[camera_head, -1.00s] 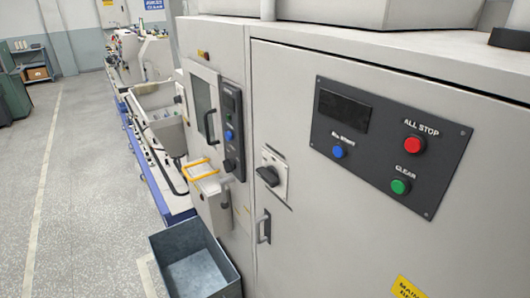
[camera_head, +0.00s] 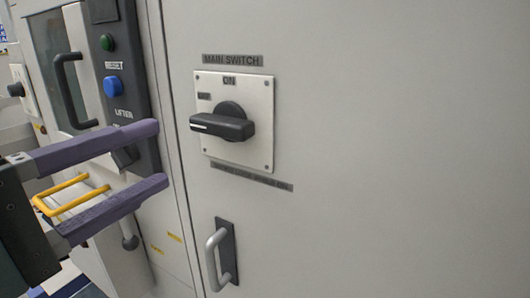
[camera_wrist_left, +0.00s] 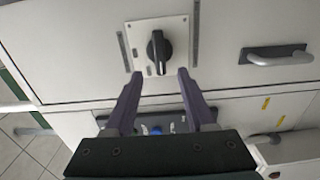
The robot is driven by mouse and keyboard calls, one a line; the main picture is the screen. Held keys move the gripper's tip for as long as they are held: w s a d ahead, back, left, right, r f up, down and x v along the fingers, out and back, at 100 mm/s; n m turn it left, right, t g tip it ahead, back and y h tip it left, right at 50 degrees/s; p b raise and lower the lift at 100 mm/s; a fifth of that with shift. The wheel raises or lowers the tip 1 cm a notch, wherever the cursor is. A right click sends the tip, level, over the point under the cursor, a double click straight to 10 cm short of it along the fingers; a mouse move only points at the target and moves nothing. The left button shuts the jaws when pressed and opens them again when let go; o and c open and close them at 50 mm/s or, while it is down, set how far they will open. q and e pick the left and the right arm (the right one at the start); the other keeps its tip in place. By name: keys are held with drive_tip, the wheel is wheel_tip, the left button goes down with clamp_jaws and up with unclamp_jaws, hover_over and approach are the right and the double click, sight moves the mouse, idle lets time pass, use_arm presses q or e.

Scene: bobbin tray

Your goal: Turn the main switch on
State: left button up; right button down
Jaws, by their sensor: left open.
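The main switch (camera_head: 226,122) is a black rotary knob on a white square plate under a "MAIN SWITCH" label. Its handle lies about level, with a white mark at its left end, while "ON" is printed above the knob. My left gripper (camera_head: 158,155) has two purple fingers, spread open and empty, to the left of the switch and apart from it. In the left wrist view the knob (camera_wrist_left: 158,52) shows beyond and between the open fingertips (camera_wrist_left: 158,76). My right gripper is in no view.
A grey door handle (camera_head: 216,256) sticks out below the switch. A dark panel with a green button (camera_head: 106,42) and a blue button (camera_head: 113,86) is at left, beside a black handle (camera_head: 70,90). A yellow handle (camera_head: 72,194) shows behind my fingers. The cabinet face right of the switch is clear.

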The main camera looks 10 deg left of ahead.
sight(213, 130)
use_arm(q)
drive_tip(key=p+x, duration=0.2)
drive_tip(key=x, duration=0.6)
drive_tip(key=shift+w+d+p, duration=0.2)
drive_tip(key=shift+w+p, duration=0.1)
drive_tip(key=shift+w+d, duration=0.2)
drive_tip(key=shift+w, duration=0.35)
clamp_jaws()
